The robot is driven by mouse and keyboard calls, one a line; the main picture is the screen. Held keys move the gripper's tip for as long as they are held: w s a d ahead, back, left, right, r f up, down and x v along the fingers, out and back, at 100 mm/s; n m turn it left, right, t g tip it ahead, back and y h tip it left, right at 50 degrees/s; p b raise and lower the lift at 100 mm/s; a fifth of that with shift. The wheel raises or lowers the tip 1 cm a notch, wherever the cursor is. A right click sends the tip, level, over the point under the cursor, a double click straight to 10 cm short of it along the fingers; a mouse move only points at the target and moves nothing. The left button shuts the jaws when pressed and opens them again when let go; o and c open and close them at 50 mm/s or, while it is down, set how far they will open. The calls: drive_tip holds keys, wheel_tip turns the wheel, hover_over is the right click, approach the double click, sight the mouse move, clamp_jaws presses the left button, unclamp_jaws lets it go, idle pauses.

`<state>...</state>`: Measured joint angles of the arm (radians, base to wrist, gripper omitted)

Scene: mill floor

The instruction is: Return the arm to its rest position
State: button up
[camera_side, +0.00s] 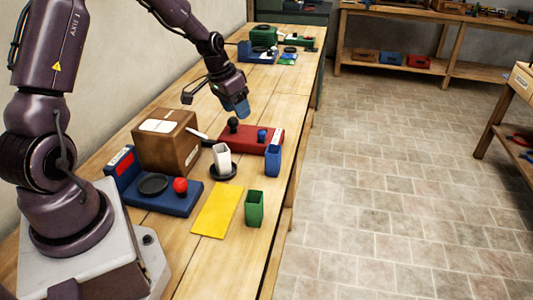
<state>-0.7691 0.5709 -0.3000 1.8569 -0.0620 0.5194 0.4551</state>
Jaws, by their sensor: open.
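My gripper (236,106) hangs at the end of my purple arm, above the wooden bench (172,96) and beyond the brown box. It points downward, with blue parts at its tip. It is open, and I see nothing held in it, though the gap between its fingers is hard to make out. It is above and behind the red base (262,146), which carries a black knob and a blue knob.
A brown box (168,150) stands near my arm's base. A blue base (180,205) with a red ball, a white cup (222,158) on a black dish, a yellow sheet (217,210), a blue cup (272,160) and a green cup (254,208) are nearby. More equipment (262,52) stands farther back.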

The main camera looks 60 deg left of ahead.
drive_tip(key=s+d+r+m+t, duration=0.1)
drive_tip(key=s+d+r+t, duration=0.1)
drive_tip(key=s+d+r, duration=1.6)
drive_tip(key=shift+s+d+r+y, duration=0.35)
drive_tip(key=shift+s+d, duration=0.3)
drive_tip(key=shift+s, duration=0.25)
idle(1.8)
